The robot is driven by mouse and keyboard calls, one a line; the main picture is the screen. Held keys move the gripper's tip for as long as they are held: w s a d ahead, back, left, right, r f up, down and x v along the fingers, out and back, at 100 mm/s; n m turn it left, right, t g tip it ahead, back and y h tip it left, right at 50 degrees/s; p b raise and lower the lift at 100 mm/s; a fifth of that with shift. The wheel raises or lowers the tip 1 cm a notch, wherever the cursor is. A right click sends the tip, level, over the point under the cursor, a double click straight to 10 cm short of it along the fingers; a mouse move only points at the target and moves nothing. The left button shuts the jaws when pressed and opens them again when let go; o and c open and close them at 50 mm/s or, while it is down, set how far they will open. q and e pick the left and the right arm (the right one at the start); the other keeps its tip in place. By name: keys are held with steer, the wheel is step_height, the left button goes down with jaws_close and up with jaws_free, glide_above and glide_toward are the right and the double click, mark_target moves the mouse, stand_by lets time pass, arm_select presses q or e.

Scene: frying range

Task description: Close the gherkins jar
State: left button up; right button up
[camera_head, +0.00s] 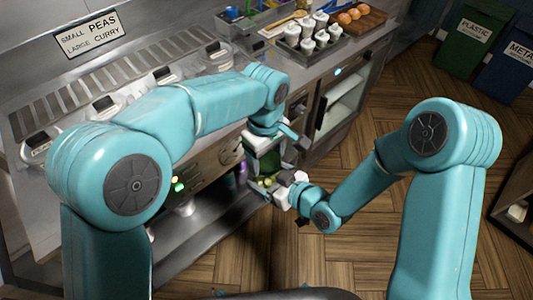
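The gherkins jar (266,164) is a small clear jar with green contents. It is in front of the range, between my two grippers, and looks roughly upright. My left gripper (268,142) is over the jar's top, with its fingers spread to either side. The lid cannot be made out there, and whether the gripper holds it is unclear. My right gripper (276,188) comes in from the right and appears shut on the lower part of the jar. Its fingers hide part of the jar.
The steel counter (377,36) behind holds a tray of white pots (312,38) and a wooden board (358,22) with round brown items. Bins (472,38) are at the top right.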

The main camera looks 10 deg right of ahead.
arm_select(q)
steer(key=m, duration=0.6)
steer(key=shift+m, duration=0.3)
steer(key=o, duration=1.2)
steer(key=shift+c, duration=0.2)
steer(key=shift+r, duration=2.3)
steer(key=shift+c, duration=0.4)
